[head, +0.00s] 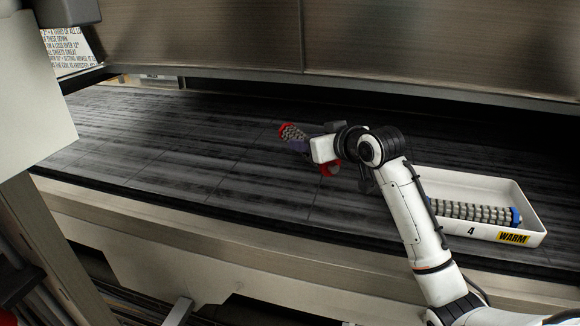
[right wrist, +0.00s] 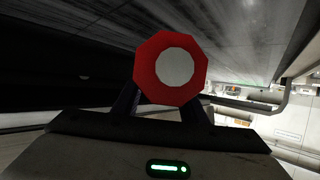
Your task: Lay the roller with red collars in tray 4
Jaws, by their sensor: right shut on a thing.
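The roller with red collars (head: 291,132) is in my right gripper (head: 304,148), above the dark belt left of the tray. One red collar shows at its far end and another below the gripper; the middle is partly hidden by the jaws. In the right wrist view its red collar end (right wrist: 170,68) with a grey centre faces the camera between the two dark fingers (right wrist: 165,100). Tray 4 (head: 536,215) is white, marked "4" and "WARM", and stands at the right on the belt. A roller with a blue collar (head: 480,213) lies in it. My left gripper is not in view.
The steel hood (head: 300,40) hangs low over the back of the belt (head: 180,150). A pale front rail (head: 200,232) runs along the near edge. The belt left of my right gripper is clear. My right forearm partly covers the tray's left end.

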